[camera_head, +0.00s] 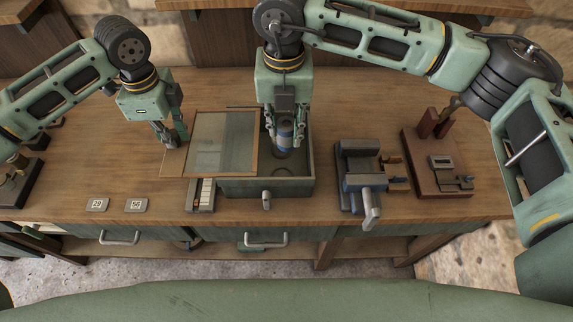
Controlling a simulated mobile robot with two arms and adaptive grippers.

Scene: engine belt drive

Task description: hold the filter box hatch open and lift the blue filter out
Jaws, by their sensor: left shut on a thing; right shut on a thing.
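The grey-green filter box (240,187) stands at the middle of the bench, with its interior visible from above. Its hatch (222,142), a framed pale panel, lies swung or slid to the left of the opening. My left gripper (175,142) is shut at the hatch's left edge; its exact grip is small to see. My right gripper (284,132) points down over the box and is shut on the blue filter (285,131). The filter is upright, with a blue band between the fingers. Its lower end is over the box interior; I cannot tell whether it touches the bottom.
A dark vise (362,163) stands right of the box, and a brown board with a gauge (440,162) is further right. Two small marked plates (136,205) lie at the front left. A small block with pale keys (202,194) sits left of the box. Bench between plates and hatch is clear.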

